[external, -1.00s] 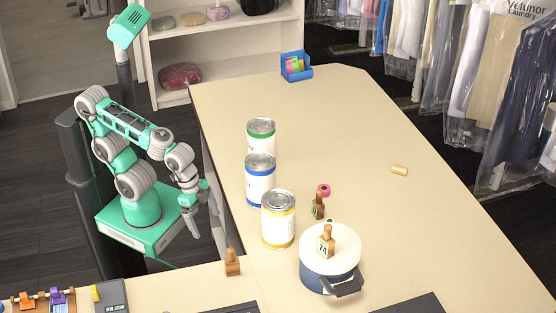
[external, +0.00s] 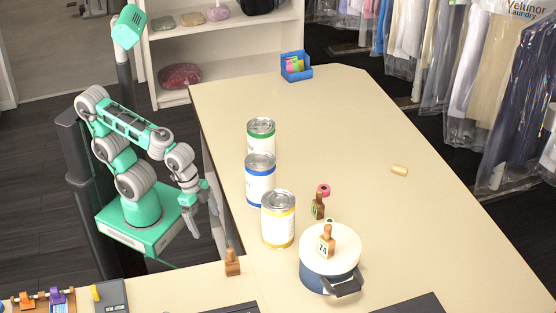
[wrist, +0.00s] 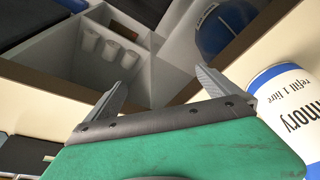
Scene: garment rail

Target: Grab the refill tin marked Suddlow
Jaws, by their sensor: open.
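Three white tins stand upright in a row on the table: one with a green band (external: 261,143), one with a blue band (external: 260,184) and one with a yellow band (external: 278,224). Their names are too small to read in the external view. In the wrist view, the blue-banded tin (wrist: 290,105) at the right edge shows "mmory" and "refill 1 litre", with the start of its name cut off. I cannot tell which tin reads Suddlow. My gripper (external: 202,212) is open and empty, left of the tins beside the table edge; it also shows in the wrist view (wrist: 165,82).
A blue box (external: 296,66) sits at the far end. The table's right side is mostly clear.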

